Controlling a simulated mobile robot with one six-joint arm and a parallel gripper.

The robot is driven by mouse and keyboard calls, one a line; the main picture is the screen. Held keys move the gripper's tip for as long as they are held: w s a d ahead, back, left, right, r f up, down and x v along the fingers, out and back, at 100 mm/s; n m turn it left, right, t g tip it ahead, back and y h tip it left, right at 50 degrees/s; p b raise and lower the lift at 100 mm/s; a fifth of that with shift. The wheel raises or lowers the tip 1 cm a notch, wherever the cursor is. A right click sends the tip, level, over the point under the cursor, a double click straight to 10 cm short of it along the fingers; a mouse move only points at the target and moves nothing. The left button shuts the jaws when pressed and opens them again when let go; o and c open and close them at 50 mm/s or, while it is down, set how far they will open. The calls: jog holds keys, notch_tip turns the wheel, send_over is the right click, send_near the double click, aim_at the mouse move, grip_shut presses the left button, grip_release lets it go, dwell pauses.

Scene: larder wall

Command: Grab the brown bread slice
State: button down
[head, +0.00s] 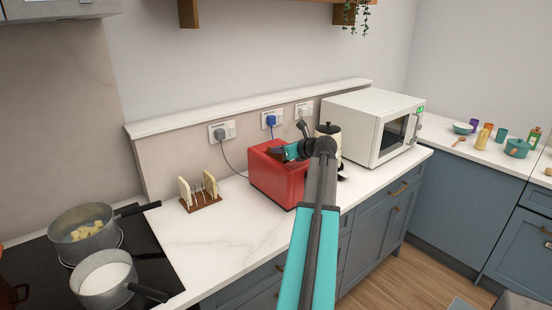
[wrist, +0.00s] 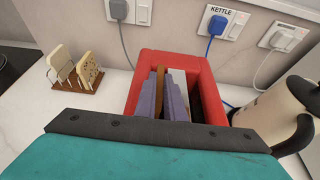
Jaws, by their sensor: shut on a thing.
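The brown bread slice (wrist: 158,92) shows as a thin brown edge in the top of the red toaster (wrist: 143,72) in the wrist view. My gripper (wrist: 161,98) reaches down into the toaster's opening, with its grey-purple fingers on either side of the slice and shut on it. How deep the slice sits is hidden. In the head view the red toaster (head: 277,180) stands on the counter, and my gripper (head: 279,152) is at its top. The slice cannot be made out there.
A wooden rack (head: 201,201) with two pale slices stands left of the toaster. A cream kettle (wrist: 276,117) stands close on the right, and a white microwave (head: 370,125) beyond it. Two pots (head: 104,279) (head: 86,240) sit on the hob. Cables hang behind the toaster.

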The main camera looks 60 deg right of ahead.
jog(key=shift+r, duration=0.15)
notch_tip(320, 180, up, 10)
jog(key=b, duration=0.1)
jog(key=shift+b, duration=0.35)
dwell(0.9)
